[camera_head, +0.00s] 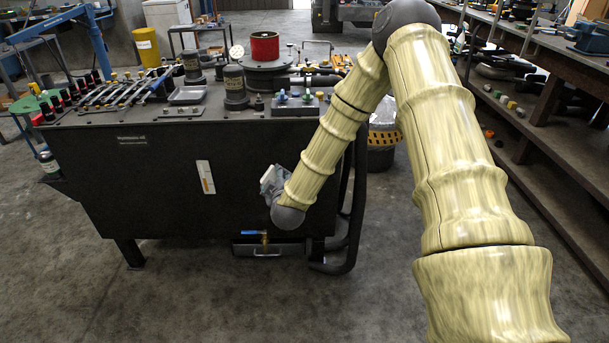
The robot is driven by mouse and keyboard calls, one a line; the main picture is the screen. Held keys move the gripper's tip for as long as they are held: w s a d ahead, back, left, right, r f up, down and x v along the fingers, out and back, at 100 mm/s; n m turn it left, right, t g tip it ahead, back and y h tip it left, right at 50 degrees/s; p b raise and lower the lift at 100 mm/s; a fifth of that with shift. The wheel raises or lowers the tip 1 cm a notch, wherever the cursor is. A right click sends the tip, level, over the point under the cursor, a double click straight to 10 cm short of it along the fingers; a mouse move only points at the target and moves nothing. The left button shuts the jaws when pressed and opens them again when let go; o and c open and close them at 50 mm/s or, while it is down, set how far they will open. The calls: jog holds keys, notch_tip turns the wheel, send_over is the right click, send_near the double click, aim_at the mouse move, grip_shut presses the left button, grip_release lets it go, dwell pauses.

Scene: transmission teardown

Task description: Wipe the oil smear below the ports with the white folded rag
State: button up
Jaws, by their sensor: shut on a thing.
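My gripper (269,181) is at the front face of a black tank cabinet (130,190), on its right half, at the end of my bent arm. Its fingers point toward the panel and are mostly hidden by my wrist. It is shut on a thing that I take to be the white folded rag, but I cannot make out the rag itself. Whether it touches the panel cannot be told. The oil smear and the ports below which it lies cannot be made out on the panel; my arm covers part of that area.
A white gauge strip (206,177) is on the panel left of my gripper. A brass valve with a blue handle (265,238) sits below, above a metal tray (257,249). Black hoses (354,210) hang at the right. A shelf bench (560,60) stands far right.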

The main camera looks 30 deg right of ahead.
jog(key=w+d+r+m+h+b, duration=0.1)
jog(key=d+h+b, duration=0.1)
jog(key=d+b, duration=0.2)
jog(key=w+d+r+m+t+h+b, duration=0.1)
jog(key=d+b, duration=0.3)
jog(key=d, duration=0.5)
jog(key=shift+w+d+r+h, duration=0.15)
jog(key=shift+w+r+h, duration=0.25)
jog(key=shift+w+h, duration=0.4)
jog(key=shift+x, duration=0.95)
dwell(0.5)
jog(key=s+d+p, duration=0.5)
jog(key=d+p, duration=0.2)
jog(key=d, duration=0.2)
jog(key=shift+s+d+t, duration=0.2)
jog(key=shift+s+t, duration=0.1)
dwell(1.2)
jog(key=shift+r, duration=0.15)
